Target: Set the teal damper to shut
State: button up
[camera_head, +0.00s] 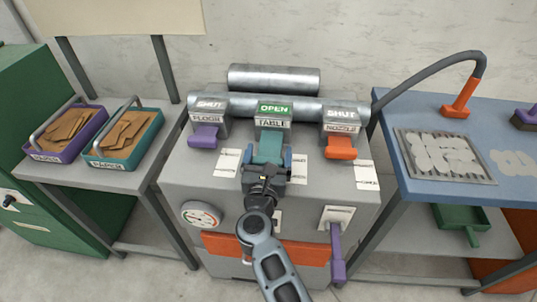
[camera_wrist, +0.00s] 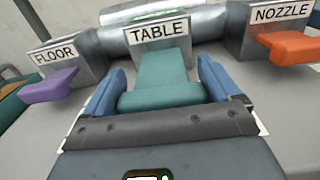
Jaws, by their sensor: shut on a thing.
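The teal damper (camera_head: 269,146) is the middle slide on the grey machine, under a box labelled TABLE. A green OPEN sign (camera_head: 275,109) shows above that label. The teal slide sticks out toward me, and it fills the middle of the wrist view (camera_wrist: 163,80). My gripper (camera_head: 266,160) is at the slide's front end, with its blue fingers on either side of it. In the wrist view my gripper (camera_wrist: 162,90) is closed on the slide, though small gaps seem to show beside it.
A purple damper (camera_head: 204,137) labelled FLOOR is at left, and an orange damper (camera_head: 341,147) labelled NOZZLE at right; both signs read SHUT. A gauge (camera_head: 201,216) and a purple lever (camera_head: 338,255) are on the machine's front. Benches stand on both sides.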

aim_at(272, 130)
jog(key=w+b, duration=0.1)
jog(key=w, duration=0.1)
jog(key=w+b, duration=0.2)
jog(key=w, duration=0.1)
jog(key=shift+d+f, duration=0.1)
jog(key=shift+f, duration=0.1)
jog(key=shift+w+r, duration=0.1)
jog(key=shift+w, duration=0.25)
jog(key=shift+r, duration=0.15)
jog(key=o, duration=1.2)
jog(key=shift+w, duration=0.15)
jog(key=s+p, duration=0.1)
jog(key=s, duration=0.7)
